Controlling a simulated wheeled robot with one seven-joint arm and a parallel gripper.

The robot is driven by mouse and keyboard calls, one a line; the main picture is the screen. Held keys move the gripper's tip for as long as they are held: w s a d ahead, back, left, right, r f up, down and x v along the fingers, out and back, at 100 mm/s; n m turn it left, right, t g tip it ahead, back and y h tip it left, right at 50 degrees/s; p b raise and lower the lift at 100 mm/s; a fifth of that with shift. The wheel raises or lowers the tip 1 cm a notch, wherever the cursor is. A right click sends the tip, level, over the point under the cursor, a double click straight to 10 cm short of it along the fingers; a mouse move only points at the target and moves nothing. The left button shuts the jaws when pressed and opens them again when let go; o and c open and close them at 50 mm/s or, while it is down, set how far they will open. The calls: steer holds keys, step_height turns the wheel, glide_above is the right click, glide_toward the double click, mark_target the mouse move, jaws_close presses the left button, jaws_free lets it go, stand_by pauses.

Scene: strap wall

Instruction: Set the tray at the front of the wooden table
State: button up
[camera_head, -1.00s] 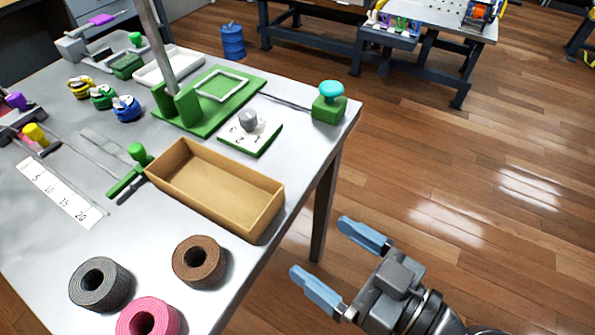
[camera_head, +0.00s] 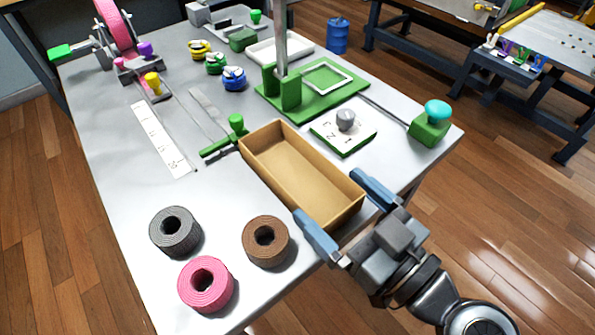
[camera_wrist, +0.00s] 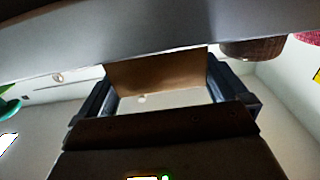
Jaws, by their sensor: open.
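The tray appears to be the open tan box (camera_head: 262,170), lying empty near the edge of a grey-topped table. My gripper (camera_head: 327,195) is open at its near short end, with one blue finger by each near corner. In the wrist view the tan end wall (camera_wrist: 155,75) shows between the dark fingers of my gripper (camera_wrist: 158,70). I cannot tell whether the fingers touch it. A flatter white tray (camera_head: 297,50) stands farther back. I cannot make out a wooden table.
Brown (camera_head: 266,242), pink (camera_head: 206,284) and grey (camera_head: 175,232) strap rolls lie left of my gripper. A numbered white-and-green plate (camera_head: 343,133) and a green block with a teal knob (camera_head: 430,124) stand right of the box. Wooden floor (camera_head: 510,230) is clear at right.

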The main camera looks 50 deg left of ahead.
mark_target(318, 201)
steer(key=a, duration=0.4)
steer(key=shift+w, duration=0.1)
steer(key=shift+c, duration=0.3)
steer(key=c, duration=0.7)
steer(key=shift+r, duration=0.5)
steer(key=r, duration=0.2)
steer(key=d+r, duration=0.1)
steer(key=shift+w+r, duration=0.2)
steer(key=shift+r, duration=0.15)
steer(key=w+d+r, duration=0.2)
steer(key=d+r, duration=0.4)
steer(key=d, duration=0.4)
steer(key=shift+w+d+r+b, duration=0.2)
steer(key=shift+w+d+b, duration=0.05)
steer(key=shift+w+b, duration=0.05)
